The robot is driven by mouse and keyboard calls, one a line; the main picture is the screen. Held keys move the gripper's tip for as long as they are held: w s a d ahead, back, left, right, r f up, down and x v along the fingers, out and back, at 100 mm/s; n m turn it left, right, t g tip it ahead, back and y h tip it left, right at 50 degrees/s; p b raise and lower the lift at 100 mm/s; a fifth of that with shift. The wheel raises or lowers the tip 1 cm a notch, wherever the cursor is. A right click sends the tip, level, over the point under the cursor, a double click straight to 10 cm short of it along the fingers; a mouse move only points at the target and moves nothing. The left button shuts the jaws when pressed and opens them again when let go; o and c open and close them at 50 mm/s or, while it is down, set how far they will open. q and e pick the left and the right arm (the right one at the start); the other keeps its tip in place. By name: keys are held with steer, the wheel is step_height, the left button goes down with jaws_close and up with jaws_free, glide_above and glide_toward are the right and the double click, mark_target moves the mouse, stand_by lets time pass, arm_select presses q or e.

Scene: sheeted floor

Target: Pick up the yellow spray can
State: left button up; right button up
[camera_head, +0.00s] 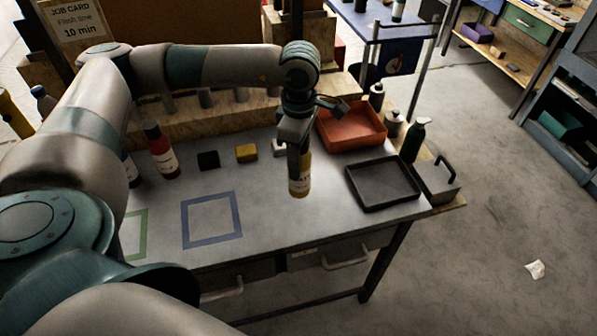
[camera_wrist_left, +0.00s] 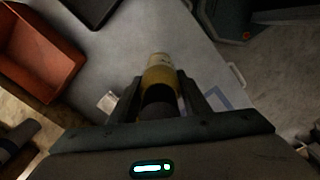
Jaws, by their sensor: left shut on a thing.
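The yellow spray can (camera_head: 299,180) is upright below my left gripper (camera_head: 297,152) in the head view, over the grey table near the black tray. In the left wrist view the can (camera_wrist_left: 159,76) sits between the two fingers of the left gripper (camera_wrist_left: 161,92), which is shut on it. The fingers hide part of the can. I cannot tell whether its base touches the table. My right gripper does not show.
A black tray (camera_head: 357,191) and an orange bin (camera_head: 325,138) stand to the right. A red bottle (camera_head: 161,152), a black block (camera_head: 208,160) and a yellow block (camera_head: 246,153) stand to the left. A blue square outline (camera_head: 238,219) marks clear tabletop.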

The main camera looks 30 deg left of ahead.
arm_select(q)
steer(key=s+d+r+b, duration=0.4)
steer(key=d+r, duration=0.2)
steer(key=d, duration=0.4)
steer(key=shift+d+r, duration=0.3)
steer(key=shift+d, duration=0.1)
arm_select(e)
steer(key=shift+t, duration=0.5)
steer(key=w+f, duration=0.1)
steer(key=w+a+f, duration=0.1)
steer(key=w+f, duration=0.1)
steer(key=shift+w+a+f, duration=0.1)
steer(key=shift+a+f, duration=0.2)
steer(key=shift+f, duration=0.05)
